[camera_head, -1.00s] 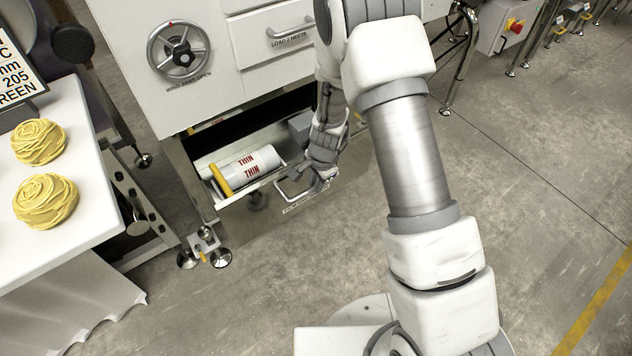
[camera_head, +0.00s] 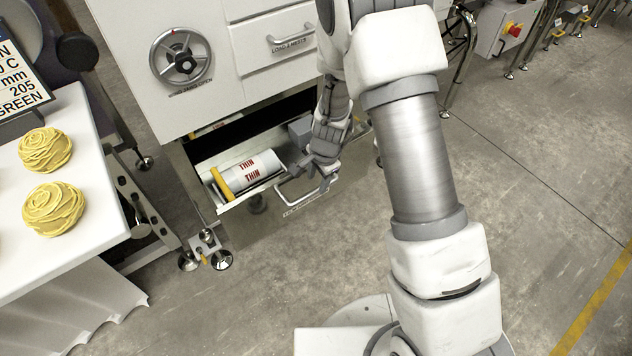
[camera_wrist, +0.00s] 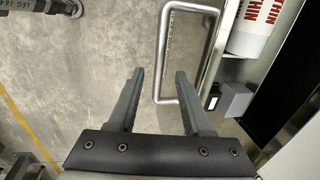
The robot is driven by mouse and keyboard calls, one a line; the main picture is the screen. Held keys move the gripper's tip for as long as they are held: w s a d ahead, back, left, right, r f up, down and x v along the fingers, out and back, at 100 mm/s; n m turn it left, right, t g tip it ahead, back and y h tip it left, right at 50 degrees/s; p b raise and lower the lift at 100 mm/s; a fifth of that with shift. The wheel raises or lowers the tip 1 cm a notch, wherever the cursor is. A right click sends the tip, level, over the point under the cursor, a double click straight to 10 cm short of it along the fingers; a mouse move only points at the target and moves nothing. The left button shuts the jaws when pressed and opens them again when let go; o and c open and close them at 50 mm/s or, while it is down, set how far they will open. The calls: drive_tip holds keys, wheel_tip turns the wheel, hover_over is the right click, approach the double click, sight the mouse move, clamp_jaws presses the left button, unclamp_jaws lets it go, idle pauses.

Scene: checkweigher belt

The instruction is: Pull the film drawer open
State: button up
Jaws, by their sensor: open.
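The film drawer (camera_head: 335,205) stands partly open low in the machine, with a white roll marked THIN (camera_head: 250,168) inside it. Its metal handle (camera_head: 289,197) is a bar on the drawer front, seen in the head view. My gripper (camera_head: 312,178) is at the right part of the handle, covering some of it. In the wrist view my gripper (camera_wrist: 160,72) is open, and the bar of the handle (camera_wrist: 163,45) passes between the two fingertips in the picture. I cannot tell whether a finger touches it.
A grey block (camera_head: 300,131) sits in the drawer beside the roll. Above are a handwheel (camera_head: 181,58) and another closed drawer (camera_head: 285,50). A white table (camera_head: 90,215) with yellow rose-shaped pieces (camera_head: 53,208) stands at left. The floor before the drawer is clear.

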wheel_tip(320, 180, up, 13)
drive_tip(key=s+d+p, duration=0.1)
drive_tip(key=s+p, duration=0.1)
drive_tip(key=p, duration=0.2)
drive_tip(key=shift+d+f, duration=0.15)
drive_tip(key=shift+d, duration=0.05)
drive_tip(key=s+d+r+n+t+y, duration=0.1)
drive_tip(key=s+d+r+n, duration=0.15)
drive_tip(key=r, duration=0.65)
drive_tip(key=s+d+r+n, duration=0.1)
drive_tip(key=s+r+n, duration=0.25)
drive_tip(key=r, duration=0.45)
drive_tip(key=s+d+r+n+t+h, duration=0.1)
drive_tip(key=s+d+r+n+t, duration=0.15)
drive_tip(key=s+d+r, duration=0.35)
drive_tip(key=s+d+r+n+t+h, duration=0.1)
drive_tip(key=s+d+r+n, duration=0.2)
drive_tip(key=s, duration=0.5)
wheel_tip(320, 180, up, 16)
drive_tip(key=a+p, duration=0.1)
drive_tip(key=p, duration=1.4)
drive_tip(key=shift+a+f+g, duration=0.25)
drive_tip(key=shift+g, duration=0.1)
